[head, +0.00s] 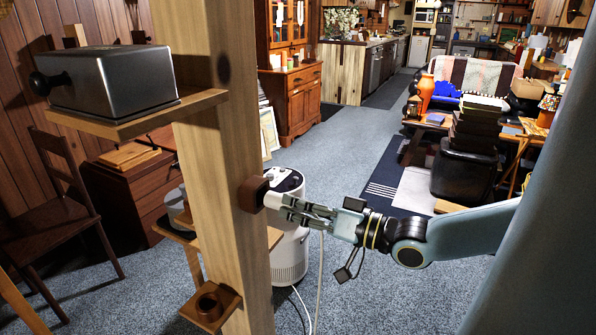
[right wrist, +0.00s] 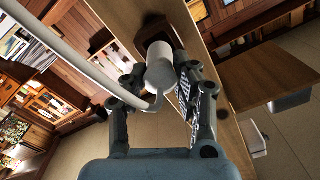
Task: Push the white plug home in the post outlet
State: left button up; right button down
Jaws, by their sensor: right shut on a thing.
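The wooden post (head: 215,130) stands upright left of centre in the head view. The brown outlet (head: 251,194) is a small block on the post's right side; in the right wrist view it is a dark block (right wrist: 156,32) behind the plug. The white plug (head: 273,201) points at the outlet, its front end against or very close to it; I cannot tell whether any gap is left. My right gripper (head: 284,207) is shut on the plug, whose white body (right wrist: 160,70) shows between the fingers in the wrist view. My left gripper is out of view.
The plug's white cord (head: 321,270) hangs to the floor. A shelf with a grey metal box (head: 115,78) sticks out from the post, and a small wooden holder (head: 210,303) sits low on it. A white cylindrical appliance (head: 290,245) stands behind. Carpet beyond is open.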

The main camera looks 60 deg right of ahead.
aim_at(280, 202)
jog(key=shift+w+a+b, duration=0.15)
jog(key=shift+w+b, duration=0.35)
jog(key=shift+w, duration=1.55)
jog(key=c, duration=0.9)
grip_release()
jog(key=shift+c, duration=0.2)
jog(key=shift+s, duration=0.3)
jog(key=s, duration=1.1)
jog(key=shift+s+d, duration=0.2)
jog(key=shift+d, duration=0.25)
jog(key=shift+w, duration=0.1)
